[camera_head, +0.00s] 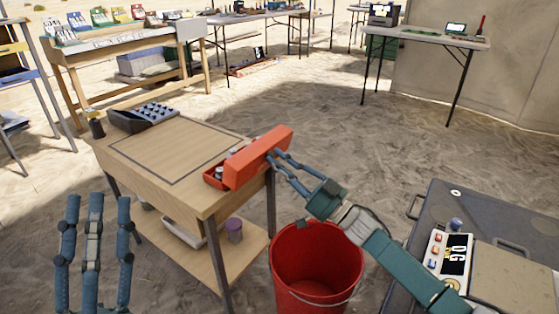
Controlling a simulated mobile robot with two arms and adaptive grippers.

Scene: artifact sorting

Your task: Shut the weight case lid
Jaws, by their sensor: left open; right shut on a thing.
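The weight case (214,181) is a small red box at the right end of the wooden table. Its red lid (258,153) stands raised and tilted above it, hiding most of the inside. A little of a greyish thing shows inside the case. My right gripper (275,158) is shut on the lid at its right part, with the arm coming from the lower right. My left gripper (95,215) is open and empty at the lower left, in front of the table and apart from the case.
The wooden table (150,155) has a clear outlined area beside the case and a dark tray (142,117) at its far left. A red bucket (315,265) stands on the sand below my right arm. A dark case-like surface (470,205) is at the right.

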